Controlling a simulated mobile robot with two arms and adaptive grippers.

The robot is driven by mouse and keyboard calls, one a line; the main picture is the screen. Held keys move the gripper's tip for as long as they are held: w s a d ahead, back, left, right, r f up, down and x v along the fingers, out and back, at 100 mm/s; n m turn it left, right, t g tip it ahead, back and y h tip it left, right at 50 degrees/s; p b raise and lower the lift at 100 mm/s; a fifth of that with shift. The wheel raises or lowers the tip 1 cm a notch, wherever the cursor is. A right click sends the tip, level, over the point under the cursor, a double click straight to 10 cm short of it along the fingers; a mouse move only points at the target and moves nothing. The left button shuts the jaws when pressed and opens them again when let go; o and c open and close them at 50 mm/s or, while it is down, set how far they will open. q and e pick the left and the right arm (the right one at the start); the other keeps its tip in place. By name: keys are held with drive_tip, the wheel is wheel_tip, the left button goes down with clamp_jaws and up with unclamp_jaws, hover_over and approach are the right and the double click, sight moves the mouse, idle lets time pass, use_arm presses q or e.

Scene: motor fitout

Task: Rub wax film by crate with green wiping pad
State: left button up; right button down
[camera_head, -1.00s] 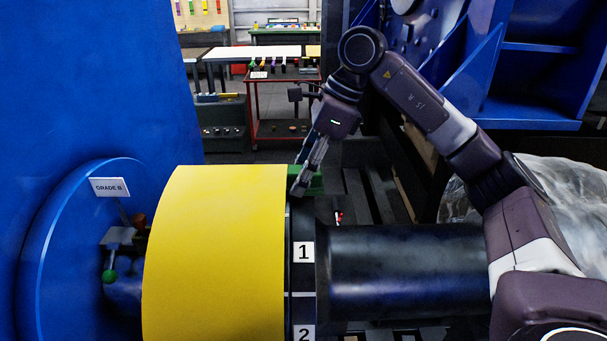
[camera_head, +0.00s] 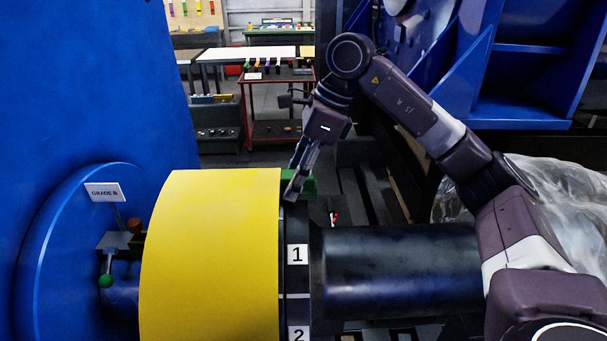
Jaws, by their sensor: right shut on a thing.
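The green wiping pad (camera_head: 308,184) is a small green block at the top of the dark shaft collar, just right of the yellow cylinder's upper edge. My right gripper (camera_head: 293,190) is shut on the pad, pointing downward, with its fingers partly covering it. Whether the pad touches the collar is hard to tell. I cannot make out a wax film or clearly identify the crate in this view. My left gripper is not in view.
A large yellow cylinder (camera_head: 210,255) fills the front centre, beside a blue wall with a "GRADE B" tag (camera_head: 105,192). The collar (camera_head: 297,275) bears labels 1 and 2; a dark shaft (camera_head: 400,270) runs right. Clear plastic sheeting (camera_head: 560,205) lies at right.

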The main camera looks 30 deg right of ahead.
drive_tip(key=shift+w+a+r, duration=0.15)
drive_tip(key=shift+a, duration=0.1)
drive_tip(key=shift+s+d, duration=0.2)
drive_tip(key=shift+d, duration=0.4)
drive_tip(key=shift+s+d+b, duration=0.35)
drive_tip(key=shift+s+d, duration=0.05)
drive_tip(key=shift+d, duration=0.1)
drive_tip(key=shift+s+d, duration=0.2)
drive_tip(key=shift+d, duration=0.1)
drive_tip(key=shift+w+a+r+p, duration=0.1)
drive_tip(key=shift+r+p, duration=0.2)
wheel_tip(320, 180, up, 4)
drive_tip(key=p, duration=0.3)
drive_tip(key=shift+r+p, duration=0.15)
drive_tip(key=shift+p, duration=0.25)
drive_tip(key=shift+r+p, duration=0.45)
drive_tip(key=shift+r, duration=0.1)
